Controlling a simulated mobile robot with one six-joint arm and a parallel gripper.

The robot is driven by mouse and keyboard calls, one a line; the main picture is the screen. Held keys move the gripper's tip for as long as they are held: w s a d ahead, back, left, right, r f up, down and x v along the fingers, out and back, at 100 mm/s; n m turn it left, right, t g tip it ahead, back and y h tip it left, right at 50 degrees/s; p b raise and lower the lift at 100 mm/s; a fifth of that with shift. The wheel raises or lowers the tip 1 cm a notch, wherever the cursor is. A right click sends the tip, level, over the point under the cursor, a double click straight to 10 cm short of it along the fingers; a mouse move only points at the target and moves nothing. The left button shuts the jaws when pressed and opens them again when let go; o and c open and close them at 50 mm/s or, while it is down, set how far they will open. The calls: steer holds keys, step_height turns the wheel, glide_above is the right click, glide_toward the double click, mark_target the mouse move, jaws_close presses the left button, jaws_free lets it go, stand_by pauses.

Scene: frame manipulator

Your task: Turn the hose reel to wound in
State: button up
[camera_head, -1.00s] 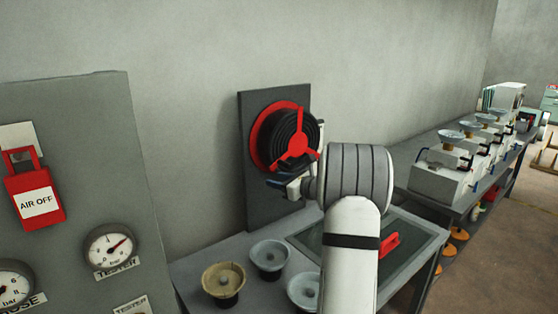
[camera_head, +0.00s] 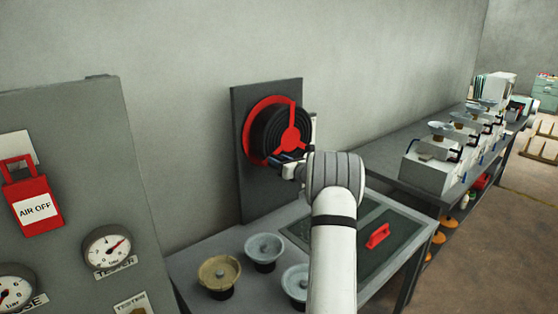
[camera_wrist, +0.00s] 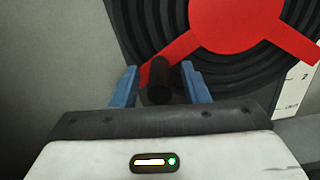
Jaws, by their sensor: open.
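The hose reel (camera_head: 272,138) has a red rim, black coiled hose and a red three-spoked hub, and is mounted on a dark upright panel (camera_head: 239,180). In the wrist view its red spoke (camera_wrist: 215,45) runs down to a dark cylindrical handle (camera_wrist: 158,84). My gripper (camera_wrist: 158,70) is open, with one blue finger on each side of this handle. Whether a finger touches it I cannot tell. In the head view my gripper (camera_head: 283,158) is at the reel's lower edge, partly hidden by my wrist.
A white scale plate (camera_wrist: 302,90) shows beside the reel. Bowl-like fittings (camera_head: 219,272) and a red handle (camera_head: 377,236) are on the bench below. A gauge panel (camera_head: 75,150) with a red AIR OFF tag (camera_head: 35,208) stands at left. White machines (camera_head: 432,165) line the bench at right.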

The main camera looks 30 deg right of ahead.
steer(key=shift+c, duration=0.2)
jaws_close()
